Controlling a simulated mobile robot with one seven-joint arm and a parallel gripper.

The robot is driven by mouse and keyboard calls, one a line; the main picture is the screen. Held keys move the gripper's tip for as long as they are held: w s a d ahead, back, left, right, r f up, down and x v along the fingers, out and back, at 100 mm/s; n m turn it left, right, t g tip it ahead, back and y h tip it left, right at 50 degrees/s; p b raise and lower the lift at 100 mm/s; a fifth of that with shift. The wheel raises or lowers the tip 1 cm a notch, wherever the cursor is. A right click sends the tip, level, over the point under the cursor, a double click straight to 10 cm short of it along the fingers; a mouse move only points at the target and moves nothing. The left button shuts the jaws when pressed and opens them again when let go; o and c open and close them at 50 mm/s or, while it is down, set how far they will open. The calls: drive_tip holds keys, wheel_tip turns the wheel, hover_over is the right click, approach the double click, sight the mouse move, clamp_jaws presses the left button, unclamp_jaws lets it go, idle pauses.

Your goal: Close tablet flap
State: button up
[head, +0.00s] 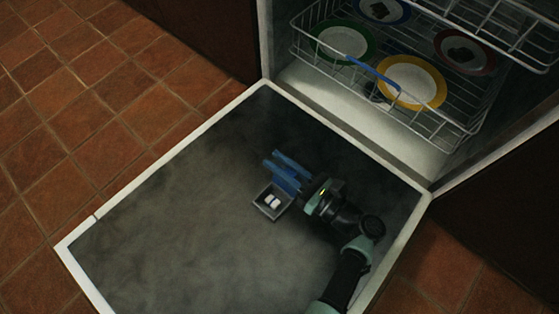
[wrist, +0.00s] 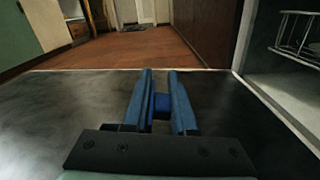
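The dishwasher door lies open and flat, and a small square tablet compartment (head: 261,207) is set in it, with white tablets (head: 273,201) in plain view. A blue piece (head: 284,183), which looks like the raised flap, stands at the compartment's upper right edge, partly hidden by my gripper. My gripper (head: 272,158) has blue fingers and is low over the door, just beyond the compartment. In the wrist view the fingers (wrist: 160,72) are apart, with a darker blue piece (wrist: 160,113) visible between them. I cannot tell whether they touch it.
The lower rack (head: 452,122) holds several plates and sits inside the dishwasher behind the door. The upper rack (head: 490,28) hangs above it. The rest of the door's inner face (head: 170,230) is clear. Tiled floor (head: 90,110) lies to the left.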

clamp_jaws()
